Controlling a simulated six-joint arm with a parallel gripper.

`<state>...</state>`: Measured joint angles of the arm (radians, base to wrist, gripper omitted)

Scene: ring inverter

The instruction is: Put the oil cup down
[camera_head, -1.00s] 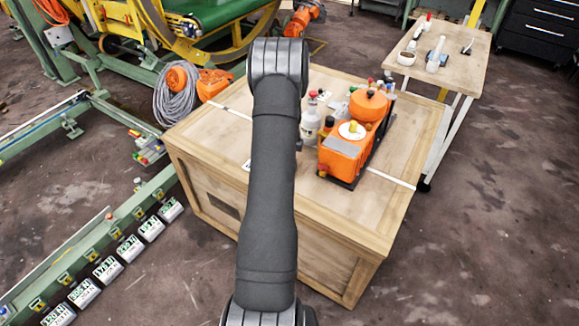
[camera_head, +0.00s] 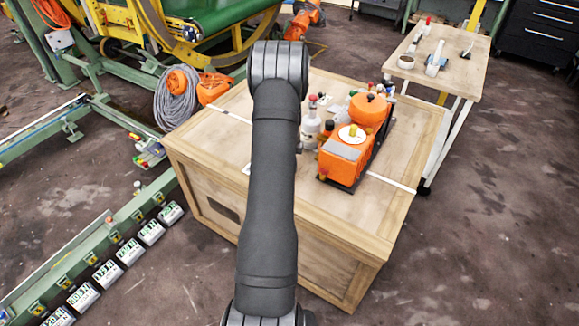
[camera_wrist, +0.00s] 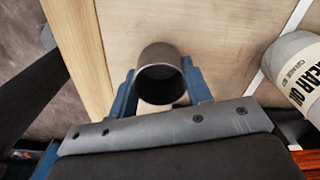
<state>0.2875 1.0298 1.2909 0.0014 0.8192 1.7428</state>
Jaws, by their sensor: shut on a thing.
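The oil cup (camera_wrist: 160,78) is a dark grey, round metal cup with its open mouth facing the wrist camera. My gripper (camera_wrist: 160,92) is shut on it, with blue fingers on its left and right sides. The cup is over the light wooden crate top (camera_wrist: 190,25); whether its base touches the wood cannot be told. In the head view my arm hides the gripper and the cup.
A gear oil bottle (camera_wrist: 293,65) is to the right in the wrist view. The orange machine (camera_head: 345,155) and several bottles stand on the wooden crate (camera_head: 215,145). The crate's front right top is clear. A side table (camera_head: 455,70) stands at the back right.

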